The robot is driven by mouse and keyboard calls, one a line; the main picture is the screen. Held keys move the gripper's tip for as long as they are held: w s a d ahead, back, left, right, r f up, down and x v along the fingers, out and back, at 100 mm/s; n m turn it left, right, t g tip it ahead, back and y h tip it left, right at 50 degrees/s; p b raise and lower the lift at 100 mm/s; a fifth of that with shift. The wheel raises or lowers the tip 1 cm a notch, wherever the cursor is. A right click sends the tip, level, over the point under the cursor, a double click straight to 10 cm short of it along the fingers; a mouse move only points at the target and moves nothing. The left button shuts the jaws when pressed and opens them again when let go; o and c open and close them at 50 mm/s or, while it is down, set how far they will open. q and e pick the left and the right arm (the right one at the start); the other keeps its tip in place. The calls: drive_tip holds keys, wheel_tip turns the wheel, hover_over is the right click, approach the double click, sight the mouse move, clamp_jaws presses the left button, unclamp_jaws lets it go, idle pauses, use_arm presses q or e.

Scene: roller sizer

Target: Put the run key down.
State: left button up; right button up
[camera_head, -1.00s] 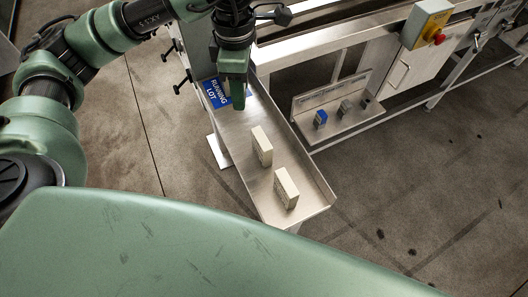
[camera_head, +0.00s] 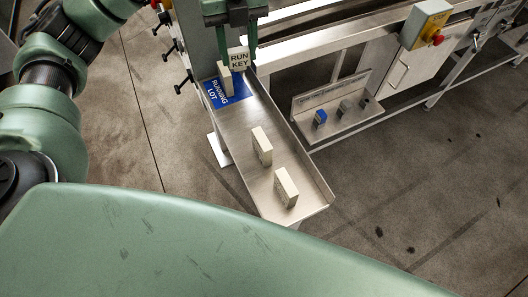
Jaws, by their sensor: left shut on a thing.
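The run key (camera_head: 239,60) is a pale block with "RUN KEY" in dark letters on its face. It shows at the top of the head view, above the far end of the metal tray (camera_head: 229,135). My left gripper (camera_head: 237,52) is shut on it, with a green finger on each side. A blue patch marked "RUNNING LOT" (camera_head: 221,92) lies at that end of the tray. A cream block (camera_head: 226,77) stands upright at this patch, just left of and below the key. I cannot tell whether key and block touch. My right gripper is out of view.
Two cream blocks stand further down the tray, one mid-tray (camera_head: 262,146) and one near its front end (camera_head: 286,187). A small rack (camera_head: 337,124) with a blue piece and grey pieces stands to the right. A red button box (camera_head: 427,25) is at upper right.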

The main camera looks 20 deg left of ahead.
use_arm(q)
drive_tip(key=shift+w+r+n, duration=0.1)
drive_tip(key=shift+r+n, duration=0.15)
drive_tip(key=shift+n, duration=0.65)
drive_tip(key=shift+f, duration=0.2)
wheel_tip(320, 180, down, 19)
drive_tip(key=p, duration=0.2)
drive_tip(key=shift+p, duration=0.4)
drive_tip(key=shift+a+f, duration=0.1)
drive_tip(key=shift+f, duration=0.2)
